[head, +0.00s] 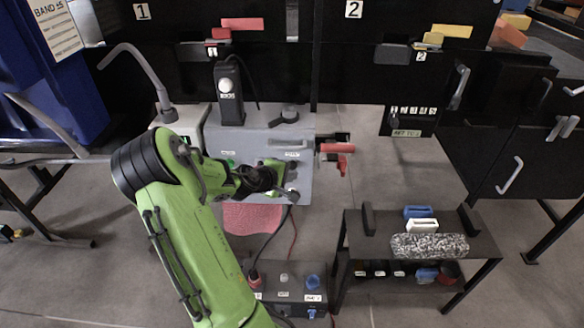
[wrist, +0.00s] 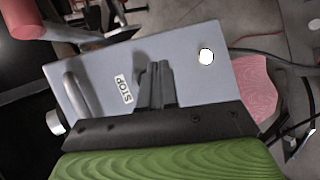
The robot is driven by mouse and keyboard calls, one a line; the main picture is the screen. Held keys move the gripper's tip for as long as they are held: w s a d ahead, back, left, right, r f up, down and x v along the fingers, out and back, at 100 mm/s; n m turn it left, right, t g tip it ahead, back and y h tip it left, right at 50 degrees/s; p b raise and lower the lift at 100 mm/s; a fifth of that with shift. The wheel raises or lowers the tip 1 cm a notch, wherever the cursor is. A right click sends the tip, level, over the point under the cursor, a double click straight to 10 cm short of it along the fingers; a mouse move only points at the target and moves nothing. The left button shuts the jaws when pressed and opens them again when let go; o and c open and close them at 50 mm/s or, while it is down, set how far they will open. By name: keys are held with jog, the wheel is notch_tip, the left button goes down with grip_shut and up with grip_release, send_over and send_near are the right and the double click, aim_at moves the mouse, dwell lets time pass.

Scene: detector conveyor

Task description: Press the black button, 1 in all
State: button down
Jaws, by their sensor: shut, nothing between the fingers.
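A grey box (head: 262,140) stands in the middle of the head view. Its pale panel (wrist: 100,75) fills much of the wrist view. A STOP label (wrist: 123,89) lies on that panel just left of my fingers. My gripper (wrist: 158,70) is shut and empty, its fingertips over the panel. In the head view my gripper (head: 284,178) is at the box's lower right. I cannot make out the black button for certain; the fingers hide the panel beside the label. A dark patch by the fingers may be shadow. I cannot tell whether the fingertips touch the panel.
A white round spot (wrist: 207,56) and a handle (wrist: 74,94) are on the panel. A red lever (head: 338,149) sticks out right of the box. A pink cloth (head: 252,216) hangs below. A small table (head: 468,226) stands at right; a control box (head: 285,283) sits below.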

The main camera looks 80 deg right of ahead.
jog(key=shift+w+d, duration=0.1)
jog(key=shift+d, duration=0.3)
jog(key=shift+w+d, duration=0.1)
jog(key=shift+d, duration=0.4)
dwell(0.8)
jog(key=shift+s+a, duration=0.2)
jog(key=shift+a, duration=0.65)
jog(key=shift+s+a+b, duration=0.15)
jog(key=shift+s+a, duration=0.05)
jog(key=shift+a, duration=0.65)
jog(key=shift+s+a+b, duration=0.15)
jog(key=shift+a+b, duration=0.05)
jog(key=shift+a, duration=0.6)
jog(key=shift+s+a+b, duration=0.15)
jog(key=shift+s+a, duration=0.05)
jog(key=shift+a, duration=0.65)
